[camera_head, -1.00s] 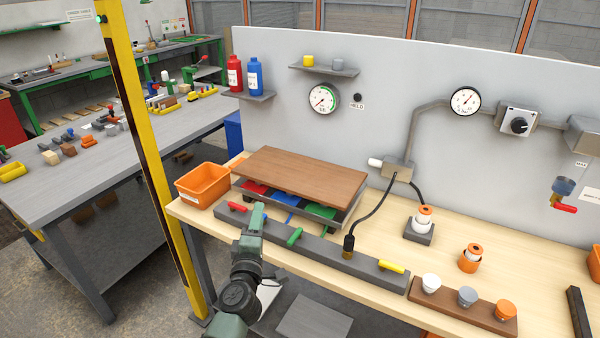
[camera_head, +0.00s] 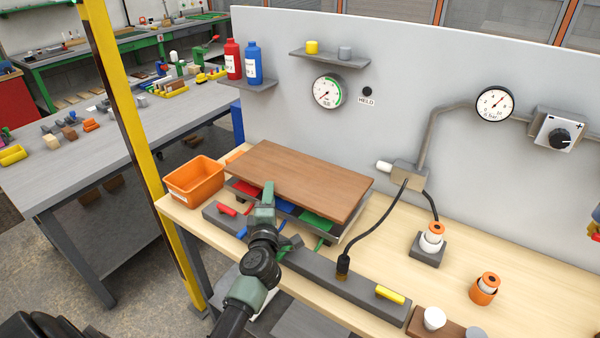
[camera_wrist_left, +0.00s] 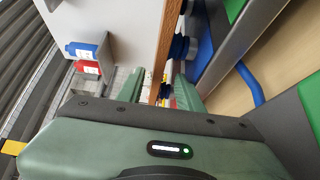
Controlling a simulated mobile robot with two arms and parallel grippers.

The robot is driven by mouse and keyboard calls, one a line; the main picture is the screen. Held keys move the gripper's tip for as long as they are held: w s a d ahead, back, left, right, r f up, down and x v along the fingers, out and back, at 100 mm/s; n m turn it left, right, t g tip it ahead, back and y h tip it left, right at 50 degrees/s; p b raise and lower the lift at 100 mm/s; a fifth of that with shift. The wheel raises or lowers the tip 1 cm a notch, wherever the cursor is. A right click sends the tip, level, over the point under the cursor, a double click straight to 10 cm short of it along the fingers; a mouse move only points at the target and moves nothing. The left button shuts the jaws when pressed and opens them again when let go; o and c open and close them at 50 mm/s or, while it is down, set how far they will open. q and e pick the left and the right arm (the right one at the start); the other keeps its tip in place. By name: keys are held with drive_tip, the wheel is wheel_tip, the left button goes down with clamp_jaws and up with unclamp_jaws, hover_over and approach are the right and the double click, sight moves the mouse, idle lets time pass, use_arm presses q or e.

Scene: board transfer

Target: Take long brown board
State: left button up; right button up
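The long brown board (camera_head: 310,175) lies flat on a grey holder at the back left of the workbench. My left gripper (camera_head: 267,192) is at the board's front edge, left of its middle. In the left wrist view the board (camera_wrist_left: 167,50) shows nearly edge-on as a brown strip. The fingers of the left gripper (camera_wrist_left: 160,90) are apart, with the board's edge between them and a visible gap on the left side. Contact cannot be told. My right gripper is not in view.
An orange bin (camera_head: 195,183) stands left of the board. A grey bar with coloured levers (camera_head: 320,275) runs along the bench front. A black cable (camera_head: 375,228) and a white-and-orange part (camera_head: 432,238) are to the right. The grey wall panel (camera_head: 430,95) rises behind.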

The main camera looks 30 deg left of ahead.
sight(271, 179)
use_arm(q)
drive_tip(key=shift+x, duration=0.9)
drive_tip(key=x, duration=0.4)
drive_tip(key=shift+w+a+r, duration=0.15)
drive_tip(key=shift+w+a, duration=0.05)
drive_tip(key=shift+w, duration=0.1)
clamp_jaws()
idle(0.3)
drive_tip(key=shift+r, duration=0.25)
